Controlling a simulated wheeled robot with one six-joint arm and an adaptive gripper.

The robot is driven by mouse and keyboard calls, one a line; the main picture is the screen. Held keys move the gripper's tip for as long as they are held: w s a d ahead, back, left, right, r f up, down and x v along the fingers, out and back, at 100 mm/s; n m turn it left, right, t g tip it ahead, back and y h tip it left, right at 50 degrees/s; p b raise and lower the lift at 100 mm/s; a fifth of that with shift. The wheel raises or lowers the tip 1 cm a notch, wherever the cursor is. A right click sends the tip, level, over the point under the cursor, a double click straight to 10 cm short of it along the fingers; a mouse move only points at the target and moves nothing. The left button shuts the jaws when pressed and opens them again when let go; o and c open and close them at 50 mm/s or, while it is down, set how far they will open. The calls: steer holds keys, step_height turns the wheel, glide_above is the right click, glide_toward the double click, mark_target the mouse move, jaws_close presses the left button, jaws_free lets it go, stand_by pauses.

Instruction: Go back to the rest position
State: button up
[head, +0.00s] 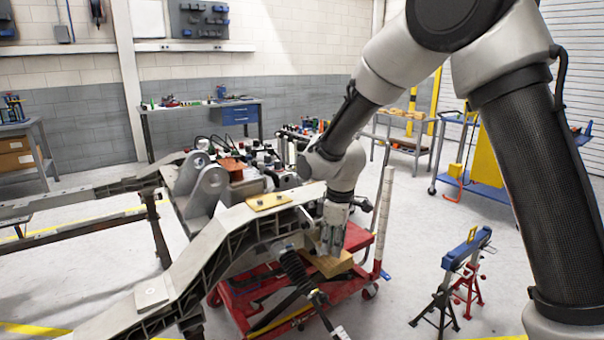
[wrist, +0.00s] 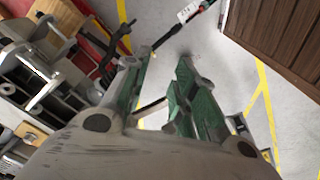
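My gripper (head: 331,246) hangs at the end of my arm, pointing down beside the right side of the grey chassis frame (head: 232,222) in the head view. A wooden block (head: 328,264) on the red cart shows just below the fingers. I cannot tell from the head view whether they touch it. In the wrist view my gripper (wrist: 160,64) has its two green-padded fingers apart, with bare floor between the tips and nothing held. Parts of the chassis (wrist: 28,75) show at the left of the wrist view.
A red cart (head: 352,287) stands under the chassis, with a pale upright post (head: 383,222) at its right. A dark strut (head: 293,268) slants down near the gripper. A blue-topped stand (head: 466,248) is at the right. The floor between them is clear.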

steer(key=s+d+r+m+t, duration=0.1)
steer(key=s+d+r+m, duration=0.6)
steer(key=s+d+r, duration=0.3)
steer(key=s+d+r+m+t, duration=0.2)
steer(key=s+d+r+m, duration=0.5)
steer(key=s+d, duration=0.8)
steer(key=d+r, duration=0.3)
steer(key=shift+s+d+t, duration=0.15)
steer(key=shift+s+t, duration=0.15)
steer(key=shift+s, duration=0.1)
